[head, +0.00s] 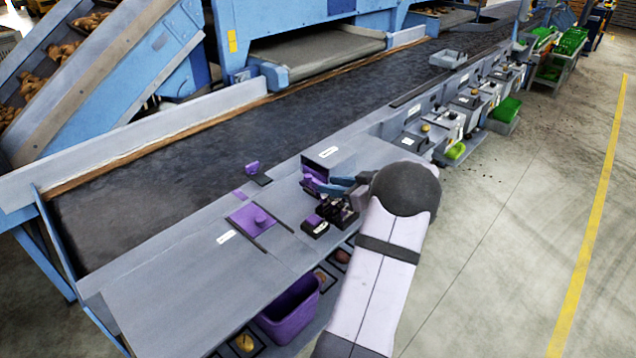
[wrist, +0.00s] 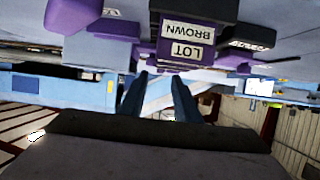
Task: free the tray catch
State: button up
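My gripper (head: 324,185) reaches in over the grey bench from the right, beside a grey box with a white label (head: 328,153). In the wrist view its two blue fingers (wrist: 160,77) stand apart with nothing between them. A block with a "LOT BROWN" label (wrist: 188,42) and purple trim is just beyond the fingertips. A purple knob (wrist: 72,12) is to its left. On the bench, a purple plate with a knob (head: 250,217) sits between dark slots. A small purple upright piece (head: 252,168) stands behind it. I cannot tell which purple part is the tray catch.
Black and purple fittings (head: 318,224) stand close below my gripper. A purple bin (head: 290,310) hangs under the bench edge. The dark conveyor belt (head: 200,150) runs behind. The near left bench top (head: 180,290) is clear.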

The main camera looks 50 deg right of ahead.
aim_at(318, 182)
jog(key=shift+p+x, duration=0.65)
jog(key=shift+x, duration=2.5)
grip_shut()
